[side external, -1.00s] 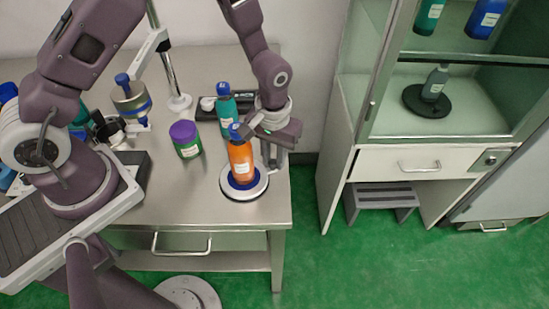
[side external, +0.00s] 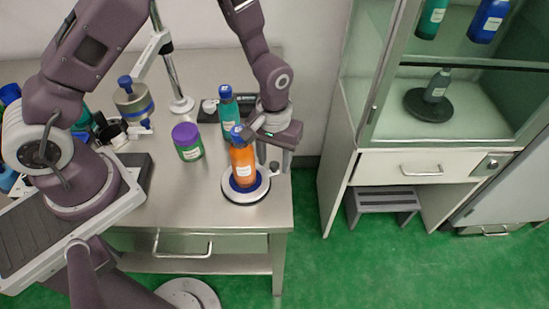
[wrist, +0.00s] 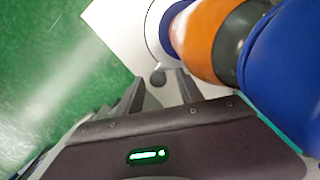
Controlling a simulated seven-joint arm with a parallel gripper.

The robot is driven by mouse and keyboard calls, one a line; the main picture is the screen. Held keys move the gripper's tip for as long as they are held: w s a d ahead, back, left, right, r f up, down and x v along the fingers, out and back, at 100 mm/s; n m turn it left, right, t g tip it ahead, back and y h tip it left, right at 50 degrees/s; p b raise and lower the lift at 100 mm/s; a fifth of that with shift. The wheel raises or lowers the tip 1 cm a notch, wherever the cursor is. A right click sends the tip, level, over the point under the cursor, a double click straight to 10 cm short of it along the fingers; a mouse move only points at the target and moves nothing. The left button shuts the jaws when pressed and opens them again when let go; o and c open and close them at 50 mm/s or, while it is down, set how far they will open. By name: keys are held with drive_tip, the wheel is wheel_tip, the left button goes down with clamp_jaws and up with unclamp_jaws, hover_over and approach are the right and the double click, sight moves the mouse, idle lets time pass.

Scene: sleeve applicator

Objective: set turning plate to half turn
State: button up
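The turning plate (side external: 233,197) is a round white disc with a blue centre near the table's front right corner. An orange bottle (side external: 243,170) with a dark blue cap stands upright on it. A small dark grey knob (side external: 274,167) shows at the plate's right edge. My gripper (side external: 282,157) is open and empty, pointing down beside the bottle. The wrist view also shows part of the plate (wrist: 153,40) and the bottle (wrist: 205,35).
A teal bottle (side external: 229,115) stands behind the orange one. A purple-lidded green jar (side external: 188,143) stands to the left. A glass-fronted cabinet (side external: 405,165) stands to the right, across a floor gap. The table (side external: 185,200) is clear left of the plate.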

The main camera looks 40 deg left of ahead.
wheel_tip(320, 180, up, 8)
drive_tip(key=shift+f, duration=0.25)
drive_tip(key=s+a+r+m+t, duration=0.1)
drive_tip(key=s+a+r+t, duration=0.15)
drive_tip(key=s+r, duration=0.55)
drive_tip(key=s+a+r+m+t, duration=0.2)
drive_tip(key=s+a+r, duration=0.2)
drive_tip(key=r, duration=0.9)
drive_tip(key=s+a+r+m+t, duration=0.1)
drive_tip(key=s, duration=0.7)
drive_tip(key=shift+a+r, duration=0.15)
drive_tip(key=shift+r, duration=0.1)
drive_tip(key=shift+w, duration=0.1)
drive_tip(key=shift+c, duration=0.4)
idle(1.0)
